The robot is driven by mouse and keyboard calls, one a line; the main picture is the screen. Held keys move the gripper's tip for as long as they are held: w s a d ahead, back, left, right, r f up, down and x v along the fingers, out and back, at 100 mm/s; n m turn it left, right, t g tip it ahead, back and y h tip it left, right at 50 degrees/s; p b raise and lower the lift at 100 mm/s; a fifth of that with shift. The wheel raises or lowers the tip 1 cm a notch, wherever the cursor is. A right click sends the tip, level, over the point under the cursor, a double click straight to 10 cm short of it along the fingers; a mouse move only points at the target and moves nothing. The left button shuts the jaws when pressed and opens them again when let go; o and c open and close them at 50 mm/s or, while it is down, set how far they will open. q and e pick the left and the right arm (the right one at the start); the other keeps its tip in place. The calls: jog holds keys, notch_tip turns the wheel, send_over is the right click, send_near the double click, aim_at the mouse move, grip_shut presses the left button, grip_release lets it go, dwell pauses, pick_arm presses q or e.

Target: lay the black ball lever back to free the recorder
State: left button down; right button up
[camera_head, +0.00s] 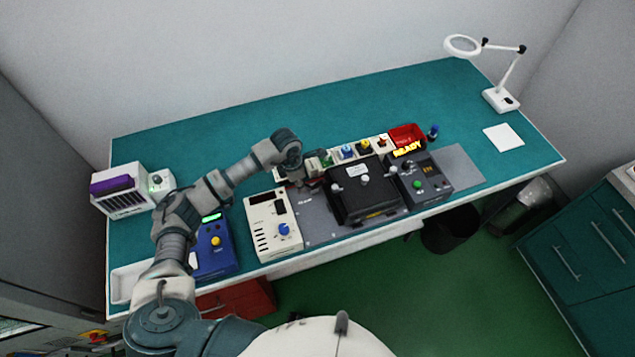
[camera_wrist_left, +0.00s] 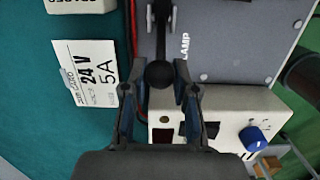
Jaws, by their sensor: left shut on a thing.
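My left gripper (camera_head: 306,184) reaches down at the left edge of a grey plate (camera_head: 317,222), beside a black boxy unit (camera_head: 368,205) that looks like the recorder. In the left wrist view the fingers of the left gripper (camera_wrist_left: 158,82) are shut on the black ball lever (camera_wrist_left: 158,74), one finger on each side of the ball. In the head view the lever is hidden by the gripper. My right gripper is not in view.
A cream box with a blue knob (camera_head: 272,226) stands close left of the plate, and a blue meter (camera_head: 214,251) further left. A dark control box (camera_head: 425,180) stands at right. Small coloured-knob blocks and a red bin (camera_head: 407,134) line the back. The teal bench behind is clear.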

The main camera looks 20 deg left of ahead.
aim_at(296, 195)
pick_arm(q)
jog(key=shift+s+a+f+b, duration=0.3)
jog(key=shift+a+f+b, duration=0.05)
jog(key=shift+f, duration=0.3)
jog(key=shift+s+a+f+b, duration=0.15)
jog(key=shift+a+f+b, duration=0.05)
jog(key=shift+f+b, duration=0.25)
jog(key=shift+s+a+f+b, duration=0.1)
jog(key=shift+a+f+b, duration=0.15)
jog(key=shift+f, duration=0.2)
jog(key=c, duration=1.1)
grip_release()
jog(key=shift+w+d, duration=0.1)
jog(key=shift+r, duration=0.15)
